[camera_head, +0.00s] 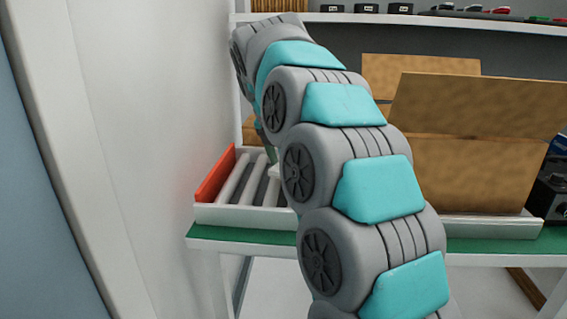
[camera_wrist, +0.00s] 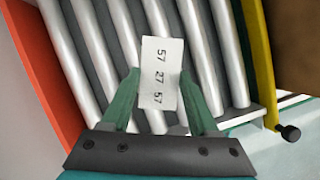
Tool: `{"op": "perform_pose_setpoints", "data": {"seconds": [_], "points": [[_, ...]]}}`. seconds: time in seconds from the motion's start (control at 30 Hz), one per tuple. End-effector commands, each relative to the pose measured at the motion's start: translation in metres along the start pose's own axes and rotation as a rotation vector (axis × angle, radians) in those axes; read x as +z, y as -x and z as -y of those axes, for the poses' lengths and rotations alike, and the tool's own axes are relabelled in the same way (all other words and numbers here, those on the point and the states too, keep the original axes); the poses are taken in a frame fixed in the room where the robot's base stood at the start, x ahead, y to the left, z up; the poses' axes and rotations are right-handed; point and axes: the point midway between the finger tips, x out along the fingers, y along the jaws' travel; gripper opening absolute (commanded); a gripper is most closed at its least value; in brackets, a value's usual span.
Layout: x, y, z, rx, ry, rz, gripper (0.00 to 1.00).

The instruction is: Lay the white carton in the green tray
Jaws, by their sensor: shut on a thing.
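In the head view my arm covers most of the gripper and carton. I cannot make out a green tray in either view.
The roller conveyor (camera_head: 245,217) stands on a green-topped table (camera_head: 480,246), with a red end plate (camera_head: 215,174) at left. An open cardboard box (camera_head: 465,175) is at right. A yellow bar (camera_wrist: 262,60) borders the rollers. A shelf (camera_head: 400,19) with small items is behind. A white wall is close at left.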

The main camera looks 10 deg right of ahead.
Motion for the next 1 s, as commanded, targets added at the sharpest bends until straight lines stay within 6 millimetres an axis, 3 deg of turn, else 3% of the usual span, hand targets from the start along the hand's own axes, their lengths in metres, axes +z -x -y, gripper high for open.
{"op": "perform_pose_setpoints", "data": {"seconds": [0.37,1.0], "points": [[-0.022,0.013,0.022,0.002,0.0,0.001,0.01],[-0.092,0.051,0.091,0.0,0.001,0.001,0.01]]}}
